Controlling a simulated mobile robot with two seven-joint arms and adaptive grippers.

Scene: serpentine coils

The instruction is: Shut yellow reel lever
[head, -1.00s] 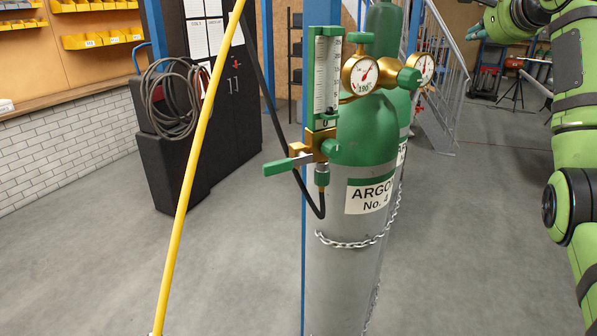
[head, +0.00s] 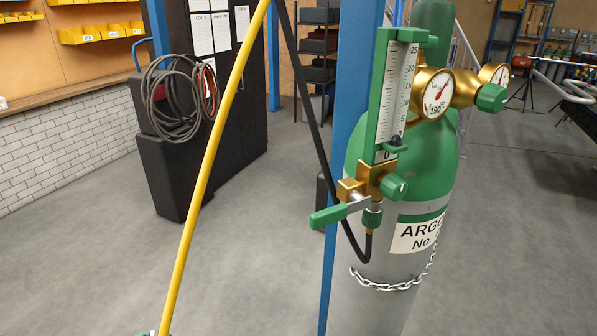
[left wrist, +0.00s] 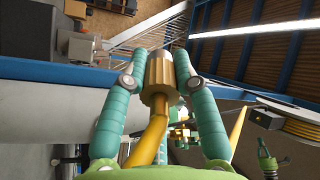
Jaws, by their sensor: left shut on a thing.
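My left gripper (left wrist: 155,75) has teal fingers closed around a brass hex fitting (left wrist: 158,85) on the end of a yellow hose (left wrist: 150,140). In the head view the yellow hose (head: 208,150) runs taut from the bottom edge to the top edge. A yellow and dark banded round thing, perhaps the yellow reel (left wrist: 300,128), shows at the right of the left wrist view. Small brass parts (left wrist: 182,132) show behind the right finger. I cannot make out a yellow reel lever for certain.
A grey and green argon cylinder (head: 375,305) stands close at right, chained, with gauges, a flowmeter and a green-handled lever valve (head: 328,216). A blue post (head: 352,80) stands beside it. A black cabinet with coiled cables (head: 170,95) is behind. The floor at left is clear.

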